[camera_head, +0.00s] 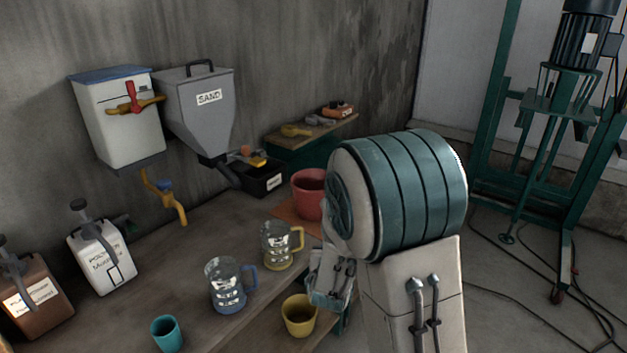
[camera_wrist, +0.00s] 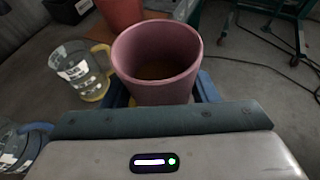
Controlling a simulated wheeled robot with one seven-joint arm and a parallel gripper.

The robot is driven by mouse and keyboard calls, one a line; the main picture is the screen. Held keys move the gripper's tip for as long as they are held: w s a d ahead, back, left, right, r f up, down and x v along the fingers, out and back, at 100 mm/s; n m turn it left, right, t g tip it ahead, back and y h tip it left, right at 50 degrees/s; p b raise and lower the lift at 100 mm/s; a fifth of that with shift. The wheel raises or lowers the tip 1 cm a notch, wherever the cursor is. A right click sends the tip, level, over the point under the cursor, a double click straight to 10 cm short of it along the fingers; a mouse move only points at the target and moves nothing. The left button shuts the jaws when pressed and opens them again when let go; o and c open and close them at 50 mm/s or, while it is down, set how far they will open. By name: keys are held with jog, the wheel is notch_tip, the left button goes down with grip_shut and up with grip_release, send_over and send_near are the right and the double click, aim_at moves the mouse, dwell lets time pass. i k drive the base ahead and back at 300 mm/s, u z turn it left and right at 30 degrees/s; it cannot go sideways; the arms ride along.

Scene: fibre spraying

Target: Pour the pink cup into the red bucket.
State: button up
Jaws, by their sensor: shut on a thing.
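In the wrist view, the pink cup (camera_wrist: 156,80) stands between the blue fingers of my gripper (camera_wrist: 157,95), which is shut on it. The cup looks roughly upright, and its inside is dark, with some brownish content at the bottom. In the head view my arm hides the cup. The red bucket (camera_head: 309,193) stands on an orange mat on the workbench, just left of my arm in the head view. Part of the red bucket also shows at the top of the wrist view (camera_wrist: 120,12), beyond the cup.
A yellow-handled jug (camera_head: 278,246) and a blue-handled jug (camera_head: 228,287) stand on the bench (camera_head: 150,275). A teal cup (camera_head: 166,333) is at the front. A yellow bucket (camera_head: 299,315) sits lower down. A black bin (camera_head: 262,178) lies under the sand hopper (camera_head: 200,110).

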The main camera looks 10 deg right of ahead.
aim_at(308, 185)
jog(key=k, duration=0.6)
jog(key=z, duration=0.45)
jog(key=i, duration=0.6)
jog(key=z, duration=0.55)
jog(key=i, duration=1.5)
jog(key=u, duration=1)
jog(key=i, duration=0.45)
jog(key=u, duration=0.35)
